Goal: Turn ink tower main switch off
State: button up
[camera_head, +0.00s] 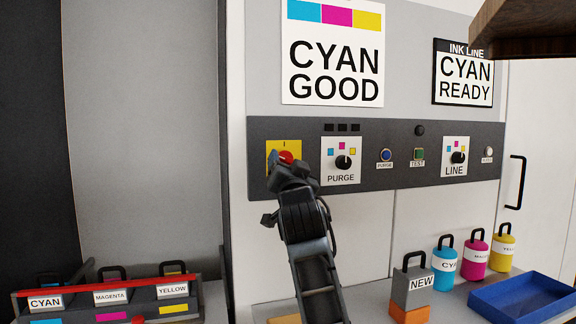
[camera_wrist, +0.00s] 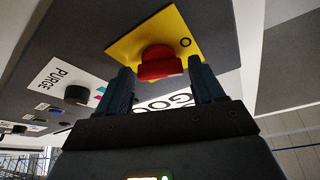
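The main switch is a red rotary knob (camera_head: 286,156) on a yellow plate (camera_head: 272,149) at the left end of the dark control panel. In the head view a small "I" mark shows above the knob, and my gripper (camera_head: 289,168) covers its lower part. In the wrist view the red knob (camera_wrist: 160,63) sits between my two fingertips, with an "O" mark on the yellow plate (camera_wrist: 188,28) near it. My gripper (camera_wrist: 161,80) is open, one finger on each side of the knob, with narrow gaps showing.
The purge knob (camera_head: 343,162) is just right of the switch. The test button (camera_head: 419,154) and line knob (camera_head: 458,158) are further right. Ink bottles (camera_head: 446,263), a grey NEW container (camera_head: 413,287) and a blue tray (camera_head: 522,300) stand below. A brown overhang (camera_head: 530,30) is at upper right.

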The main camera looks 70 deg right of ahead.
jog(key=c, duration=0.8)
jog(key=shift+o, duration=0.2)
jog(key=n+p, duration=0.1)
jog(key=n+t+p, duration=0.1)
jog(key=n, duration=0.1)
jog(key=n+t+y+p, duration=0.1)
jog(key=p, duration=0.1)
jog(key=shift+s+d+r, duration=0.1)
jog(key=shift+d+r, duration=0.05)
jog(key=shift+r, duration=0.1)
jog(key=shift+f+n+t+y+p, duration=0.25)
jog(key=shift+n+t+y+p, duration=0.35)
jog(key=shift+n+p, duration=0.8)
jog(key=o, duration=1)
jog(key=shift+o, duration=0.2)
jog(key=b+v, duration=0.2)
jog(key=v, duration=0.6)
